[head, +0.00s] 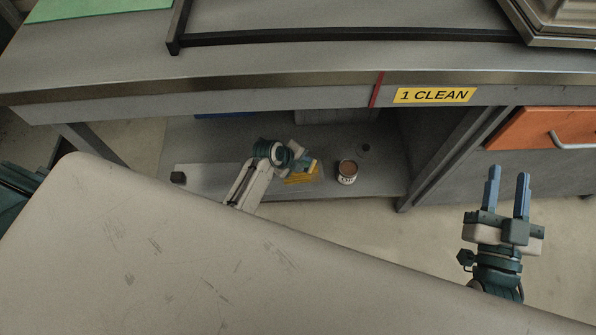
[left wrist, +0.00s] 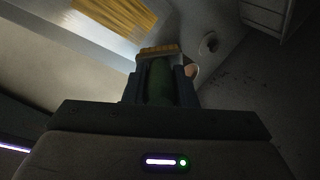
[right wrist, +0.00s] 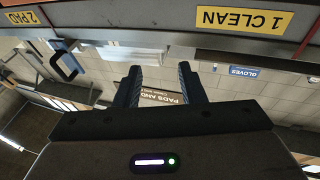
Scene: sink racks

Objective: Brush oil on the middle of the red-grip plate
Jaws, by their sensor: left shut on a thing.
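My left gripper (head: 308,160) is low in the under-counter shelf space, partly hidden by its own wrist in the head view. In the left wrist view it is shut on a green handle (left wrist: 159,82) with a tan, bristle-like edge at its far end, which looks like a brush. An open tin (head: 347,172) with brown contents and a pale label stands on the shelf just right of the gripper. My right gripper (head: 508,172) is open and empty in front of the orange drawer. I see no red-grip plate in any view.
A small dark round item (head: 364,149) is behind the tin. The counter edge (head: 250,88) with a "1 CLEAN" label (head: 434,95) overhangs the shelf. An orange drawer (head: 520,129) is at right.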

